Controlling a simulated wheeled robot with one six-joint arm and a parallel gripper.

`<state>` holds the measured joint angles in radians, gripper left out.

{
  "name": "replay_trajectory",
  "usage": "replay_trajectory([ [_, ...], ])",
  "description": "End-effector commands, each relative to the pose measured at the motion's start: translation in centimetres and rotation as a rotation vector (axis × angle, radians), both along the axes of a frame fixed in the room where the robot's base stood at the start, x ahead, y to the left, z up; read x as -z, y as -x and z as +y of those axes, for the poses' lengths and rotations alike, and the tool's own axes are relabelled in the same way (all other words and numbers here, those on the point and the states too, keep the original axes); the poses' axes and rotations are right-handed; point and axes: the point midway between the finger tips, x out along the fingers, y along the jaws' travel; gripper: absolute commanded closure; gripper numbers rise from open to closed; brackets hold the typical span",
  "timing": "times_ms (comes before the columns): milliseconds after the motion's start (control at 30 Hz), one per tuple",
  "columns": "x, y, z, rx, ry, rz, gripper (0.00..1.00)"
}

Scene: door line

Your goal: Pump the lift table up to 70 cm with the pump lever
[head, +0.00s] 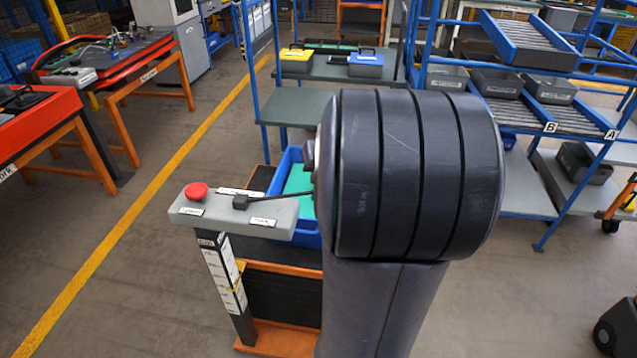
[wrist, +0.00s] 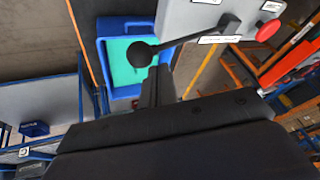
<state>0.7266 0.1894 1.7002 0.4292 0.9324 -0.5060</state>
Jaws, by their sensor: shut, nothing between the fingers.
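The pump lever (head: 277,196) is a thin black rod on a grey console (head: 225,216); my arm hides its far end in the head view. In the wrist view the lever (wrist: 185,40) ends in a black ball knob (wrist: 142,53). My gripper (wrist: 157,76) is shut and empty, its fingertips close by the knob; I cannot tell whether they touch. The lift table has an orange base (head: 285,340) and black bellows (head: 283,296), partly hidden by my arm. A scale post (head: 222,275) carries a small yellow pointer; its numbers are too small to read.
A blue bin (head: 307,238) with a green inside stands behind the console. A red button (head: 196,191) sits on the console's left end. Orange-legged workbenches (head: 110,62) stand at left, blue racks (head: 530,185) at right. Floor left of the post is clear.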

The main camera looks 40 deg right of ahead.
Motion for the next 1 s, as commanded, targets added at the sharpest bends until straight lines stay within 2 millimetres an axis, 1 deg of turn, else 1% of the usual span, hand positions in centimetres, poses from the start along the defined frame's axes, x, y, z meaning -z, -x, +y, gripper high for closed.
replay_trajectory([
  [1000,1.3,0.3,-0.2,0.0,-0.002,0.001,1.0],
])
